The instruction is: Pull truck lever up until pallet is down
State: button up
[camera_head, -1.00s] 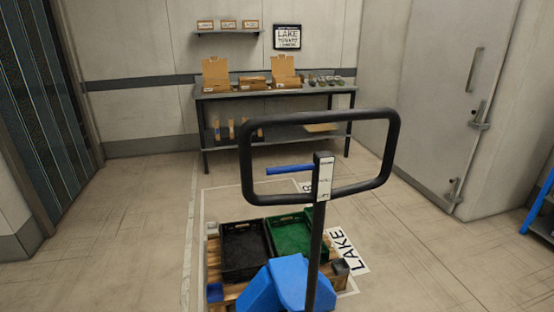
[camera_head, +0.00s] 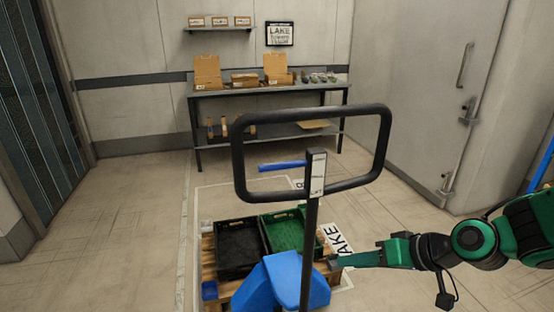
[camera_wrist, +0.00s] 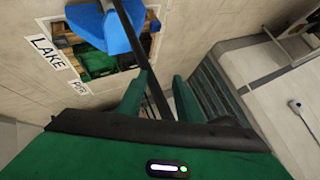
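The truck lever (camera_head: 282,165) is a short blue bar on the left of the pallet truck's post, inside the black loop handle (camera_head: 236,170). The wooden pallet (camera_head: 208,262) sits at the truck's blue body (camera_head: 284,282); whether it touches the floor cannot be told. My gripper (camera_head: 334,262) is at the lower right of the head view, below and to the right of the lever and apart from it. In the wrist view my gripper (camera_wrist: 162,88) has its two green fingers apart, with the dark post behind the gap. The lever is not clear in that view.
A black crate (camera_head: 238,246) and a green crate (camera_head: 283,231) stand on the pallet. A floor marking reading LAKE (camera_head: 332,238) lies beside it. A table (camera_head: 265,88) with boxes stands at the back wall. The floor at left is clear.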

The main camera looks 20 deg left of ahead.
jog(key=s+a+r+y, duration=0.1)
jog(key=a+r+y, duration=0.3)
jog(key=a, duration=0.6)
jog(key=m+t+y, duration=0.4)
jog(key=m+t, duration=0.3)
jog(key=m, duration=0.4)
send_near(278, 168)
jog(key=x, duration=0.4)
jog(key=shift+a+f, duration=0.1)
jog(key=shift+w+a+r+t, duration=0.2)
jog(key=shift+w+a, duration=0.2)
jog(key=shift+a, duration=0.15)
jog(key=shift+w+a+r+t, duration=0.1)
jog(key=shift+w+a+r, duration=0.1)
jog(key=shift+w+a, duration=0.25)
jog(key=shift+a+f, duration=0.2)
jog(key=shift+a, duration=0.05)
jog(key=shift+x, duration=1.1)
jog(key=shift+h, duration=0.3)
jog(key=shift+x, duration=2.7)
jog(key=shift+d, duration=0.1)
